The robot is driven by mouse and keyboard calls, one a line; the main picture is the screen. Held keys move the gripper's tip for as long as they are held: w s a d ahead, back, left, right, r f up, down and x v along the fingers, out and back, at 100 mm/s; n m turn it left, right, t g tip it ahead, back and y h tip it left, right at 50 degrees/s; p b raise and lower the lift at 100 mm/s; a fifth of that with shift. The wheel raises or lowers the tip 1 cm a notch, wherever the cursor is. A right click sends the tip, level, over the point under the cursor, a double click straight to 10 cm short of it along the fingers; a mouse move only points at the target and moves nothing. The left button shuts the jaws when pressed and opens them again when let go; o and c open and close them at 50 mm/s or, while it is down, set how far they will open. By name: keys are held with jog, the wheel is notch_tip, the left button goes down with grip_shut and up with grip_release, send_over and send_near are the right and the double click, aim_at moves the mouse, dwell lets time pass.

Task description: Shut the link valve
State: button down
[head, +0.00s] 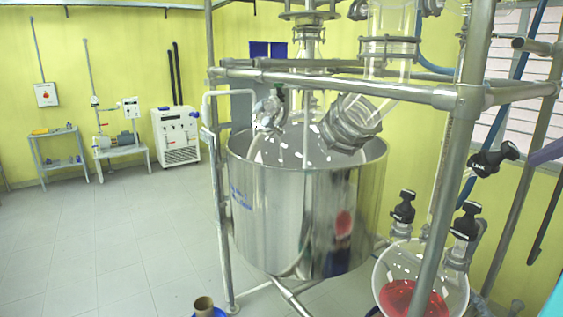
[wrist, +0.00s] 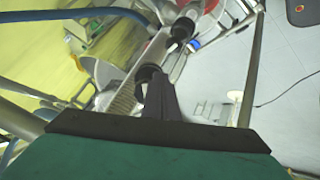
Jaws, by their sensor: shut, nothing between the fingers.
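Several valves with black handles show in the head view. One black handle (head: 402,207) and another (head: 466,222) stand above the round glass flask (head: 392,268) with red liquid at the lower right. A third black handle (head: 493,159) sits higher at the right, by the frame post. Another black knob (wrist: 181,30) is farther off.
A steel frame post (head: 455,150) and a rail (head: 345,87) stand around the large steel vessel (head: 280,215). A white cabinet unit (head: 177,136) and small tables stand at the left wall. The tiled floor (head: 95,235) at left is mostly clear.

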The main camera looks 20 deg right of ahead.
jog(key=p+v, duration=0.4)
jog(key=p, duration=0.2)
jog(key=shift+r, duration=0.1)
dwell(0.5)
jog(key=shift+w+d+r, duration=0.35)
jog(key=shift+d+r, duration=0.15)
jog(key=shift+d, duration=0.1)
jog(key=shift+w+d+r, duration=0.35)
jog(key=shift+d+r, duration=0.2)
jog(key=shift+d, duration=0.05)
jog(key=shift+w+f+b, duration=0.1)
jog(key=shift+f+b, duration=0.1)
jog(key=shift+b, duration=0.25)
jog(key=b+x, duration=0.6)
jog(key=shift+w+f, duration=0.2)
jog(key=shift+w, duration=0.1)
